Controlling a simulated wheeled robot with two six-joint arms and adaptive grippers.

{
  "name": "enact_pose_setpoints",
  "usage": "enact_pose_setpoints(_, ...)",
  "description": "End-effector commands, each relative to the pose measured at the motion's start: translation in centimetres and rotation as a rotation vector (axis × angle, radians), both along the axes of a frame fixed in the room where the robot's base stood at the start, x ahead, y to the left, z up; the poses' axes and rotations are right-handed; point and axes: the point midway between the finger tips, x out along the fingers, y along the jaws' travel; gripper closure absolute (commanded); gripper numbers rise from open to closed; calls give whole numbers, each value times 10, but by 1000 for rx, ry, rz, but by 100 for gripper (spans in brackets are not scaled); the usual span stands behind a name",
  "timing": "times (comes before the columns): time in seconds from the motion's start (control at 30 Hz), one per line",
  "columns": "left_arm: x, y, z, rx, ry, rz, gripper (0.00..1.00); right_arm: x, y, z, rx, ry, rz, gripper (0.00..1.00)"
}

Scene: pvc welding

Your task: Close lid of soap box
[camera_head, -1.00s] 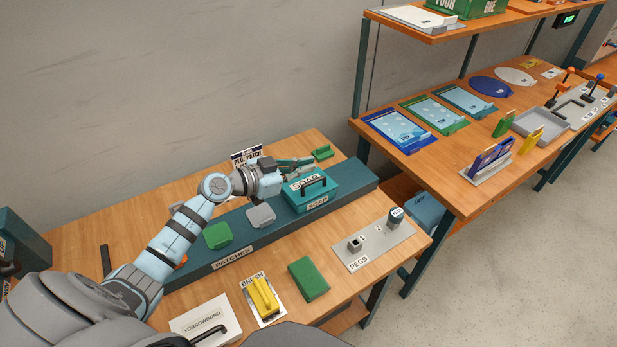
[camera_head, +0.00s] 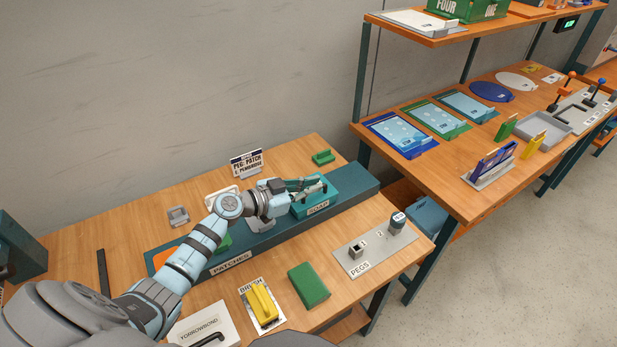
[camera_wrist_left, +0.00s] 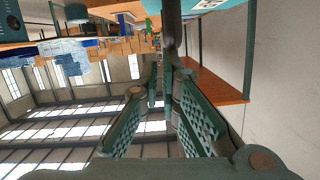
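The teal soap box (camera_head: 322,206) stands on the right part of the long dark teal block. Its front carries a white label. My left gripper (camera_head: 322,185) is over the top of the box and hides much of the lid and handle, so I cannot tell how far the lid is shut. In the left wrist view the fingers (camera_wrist_left: 164,68) are apart, and a dark bar, perhaps the handle, shows at their tips. I cannot tell whether they touch it. A teal surface with a white label shows at the top of that view. My right gripper is out of view.
The block, labelled PATCHES (camera_head: 232,262), runs across the wooden table. In front lie a green block (camera_head: 308,285), a yellow brush (camera_head: 262,302) and a pegs plate (camera_head: 375,247). A PEG PATCH sign (camera_head: 246,163) and a small green piece (camera_head: 323,157) stand behind.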

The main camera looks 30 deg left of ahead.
Motion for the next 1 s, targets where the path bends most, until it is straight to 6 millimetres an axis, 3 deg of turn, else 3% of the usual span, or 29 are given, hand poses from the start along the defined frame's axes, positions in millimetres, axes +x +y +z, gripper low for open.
enact_pose_setpoints(0.2,-3,0,-7,1,13,-2,100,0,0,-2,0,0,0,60)
enact_pose_setpoints(0.37,-4,-1,0,1,14,-2,100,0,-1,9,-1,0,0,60)
enact_pose_setpoints(0.67,-6,-5,47,-1,3,4,100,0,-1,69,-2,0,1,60)
enact_pose_setpoints(0.9,-68,27,55,7,4,3,100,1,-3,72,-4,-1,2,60)
enact_pose_setpoints(1.0,-83,35,59,5,1,4,100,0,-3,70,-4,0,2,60)
